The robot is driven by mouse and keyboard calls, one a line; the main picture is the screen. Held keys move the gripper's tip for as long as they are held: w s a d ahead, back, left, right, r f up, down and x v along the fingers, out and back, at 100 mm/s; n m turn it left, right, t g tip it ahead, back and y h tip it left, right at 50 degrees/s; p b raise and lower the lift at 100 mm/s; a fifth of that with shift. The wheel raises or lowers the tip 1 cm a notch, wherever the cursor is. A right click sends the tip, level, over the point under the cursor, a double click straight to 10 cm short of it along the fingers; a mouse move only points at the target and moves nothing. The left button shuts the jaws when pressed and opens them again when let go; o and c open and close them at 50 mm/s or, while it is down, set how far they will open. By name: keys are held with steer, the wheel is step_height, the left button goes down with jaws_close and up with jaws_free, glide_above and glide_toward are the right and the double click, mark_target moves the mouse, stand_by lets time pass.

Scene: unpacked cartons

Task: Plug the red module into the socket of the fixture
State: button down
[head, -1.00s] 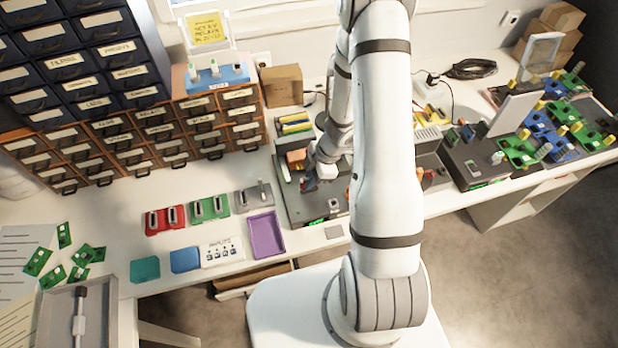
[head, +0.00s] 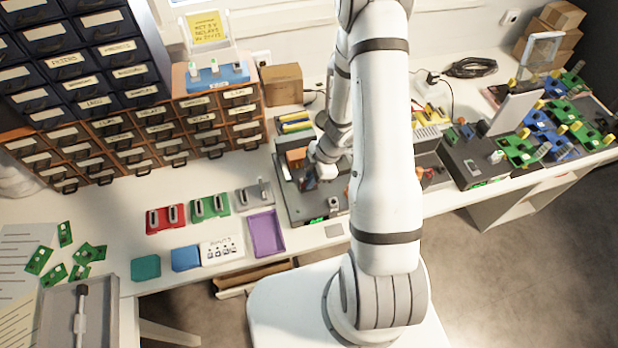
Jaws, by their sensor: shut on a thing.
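My gripper (head: 308,182) is small in the head view, low over the dark grey fixture (head: 292,207) in the middle of the bench. It is shut on the red module (head: 308,185), which shows only as a small dark reddish patch at the fingertips. The fixture carries a copper-brown block (head: 297,157) at its back and a small green-lit display (head: 319,220) at its front edge. My arm hides the fixture's right side. I cannot make out the socket, or whether the module touches it.
Left of the fixture are a red holder (head: 166,218), a green holder (head: 210,205), a grey holder (head: 254,193) and a purple tray (head: 266,233). Drawer cabinets (head: 130,135) stand behind. Another dark unit (head: 473,160) with boards stands right of my arm.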

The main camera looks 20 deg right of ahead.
steer(key=c, duration=1.5)
jaws_free()
steer(key=shift+o, duration=0.2)
steer(key=w+d+r+m+t+h, duration=0.2)
steer(key=d+r+m, duration=0.1)
steer(key=r, duration=0.6)
steer(key=w+d+r+m+t+h+b, duration=0.1)
steer(key=w+d+r+m+t+h, duration=0.15)
steer(key=r, duration=0.55)
steer(key=w+d+r+m+t+h, duration=0.2)
steer(key=d+r+m+t+h, duration=0.15)
steer(key=r, duration=0.55)
steer(key=s+a+r+m+g+y+b, duration=0.1)
steer(key=s+a+m, duration=0.3)
steer(key=s, duration=0.6)
steer(key=s+a+r+m+g+y+b, duration=0.2)
steer(key=s+a+r+m+g, duration=0.1)
steer(key=s, duration=0.8)
steer(key=a+r+m, duration=0.1)
steer(key=a+m, duration=0.1)
steer(key=shift+a+r+g+y, duration=0.15)
steer(key=shift+a+g+y, duration=0.15)
